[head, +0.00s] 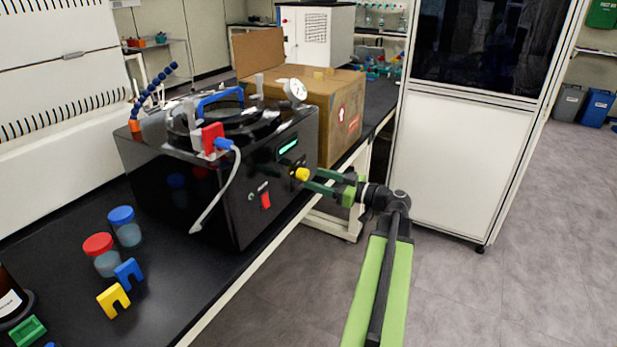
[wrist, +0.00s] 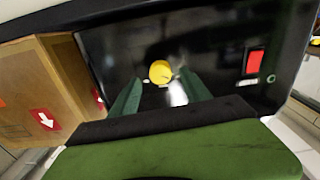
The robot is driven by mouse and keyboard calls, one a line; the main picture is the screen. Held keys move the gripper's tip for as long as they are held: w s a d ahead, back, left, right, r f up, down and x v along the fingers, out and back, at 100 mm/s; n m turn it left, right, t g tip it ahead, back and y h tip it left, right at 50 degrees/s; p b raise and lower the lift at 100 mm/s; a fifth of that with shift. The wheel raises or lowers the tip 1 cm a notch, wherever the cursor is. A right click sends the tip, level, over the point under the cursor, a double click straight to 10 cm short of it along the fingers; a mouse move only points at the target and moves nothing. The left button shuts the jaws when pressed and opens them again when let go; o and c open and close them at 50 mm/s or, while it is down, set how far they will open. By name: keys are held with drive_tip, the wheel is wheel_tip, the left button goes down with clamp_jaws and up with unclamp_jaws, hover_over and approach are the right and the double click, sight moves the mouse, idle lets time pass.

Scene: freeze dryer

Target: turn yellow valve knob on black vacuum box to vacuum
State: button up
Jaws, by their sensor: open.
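The black vacuum box (head: 225,215) stands on the dark bench, its front panel facing my arm. The yellow valve knob (head: 301,174) sticks out of that panel, to the right of a red switch. In the wrist view the knob (wrist: 160,71) lies ahead of and between my two green fingers, slightly above the fingertip line. My gripper (head: 318,180) is open and empty, its fingertips close to the knob; I cannot tell whether they touch it. Small light marks show below the knob in the wrist view, too blurred to read.
A red switch (head: 266,200) and a green-lit display (head: 288,146) sit on the same panel. A cardboard box (head: 340,120) stands behind the vacuum box. A white hose (head: 218,195) hangs over the front. Jars and clips lie at left; the floor at right is clear.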

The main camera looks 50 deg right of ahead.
sight(307, 176)
drive_tip(key=shift+x, duration=1.95)
drive_tip(key=shift+c, duration=0.4)
clamp_jaws()
